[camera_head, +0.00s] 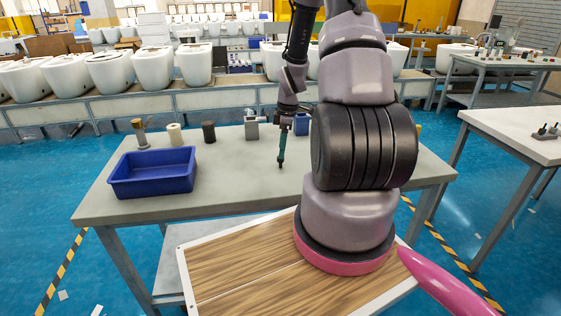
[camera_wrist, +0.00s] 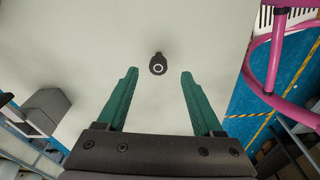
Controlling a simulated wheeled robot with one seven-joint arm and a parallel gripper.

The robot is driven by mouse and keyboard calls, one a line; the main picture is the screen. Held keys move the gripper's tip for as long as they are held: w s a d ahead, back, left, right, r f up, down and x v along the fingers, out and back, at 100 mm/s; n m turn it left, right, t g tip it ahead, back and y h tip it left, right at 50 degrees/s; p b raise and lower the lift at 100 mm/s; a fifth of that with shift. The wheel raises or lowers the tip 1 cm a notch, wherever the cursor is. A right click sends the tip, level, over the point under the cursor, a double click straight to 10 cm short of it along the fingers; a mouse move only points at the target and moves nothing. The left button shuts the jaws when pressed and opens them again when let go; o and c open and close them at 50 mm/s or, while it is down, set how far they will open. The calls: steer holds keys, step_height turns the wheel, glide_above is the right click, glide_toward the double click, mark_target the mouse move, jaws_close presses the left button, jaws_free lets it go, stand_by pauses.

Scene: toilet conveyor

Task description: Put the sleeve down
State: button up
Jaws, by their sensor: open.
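A small black part with a pale ring on its end (camera_wrist: 158,66) shows on the grey table in the wrist view; it looks like the sleeve. My gripper (camera_wrist: 158,75) has its two green fingers spread, one to each side of this part, with clear gaps and no contact seen. In the head view my gripper (camera_head: 281,158) points down over the middle of the table (camera_head: 240,185). A small dark thing (camera_head: 280,165) is just below its fingertips. I cannot tell how high the fingertips are above the table.
A blue bin (camera_head: 152,182) stands at the table's left. Behind it are a brass-topped part (camera_head: 139,132), a cream cylinder (camera_head: 175,135) and a dark cylinder (camera_head: 208,132). A grey block (camera_head: 251,130) stands at the back. The table between bin and gripper is clear.

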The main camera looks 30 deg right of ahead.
mark_target(281, 162)
steer(key=f, duration=0.5)
steer(key=shift+w+a, duration=0.2)
steer(key=shift+w, duration=0.1)
jaws_close()
steer(key=shift+r, duration=0.1)
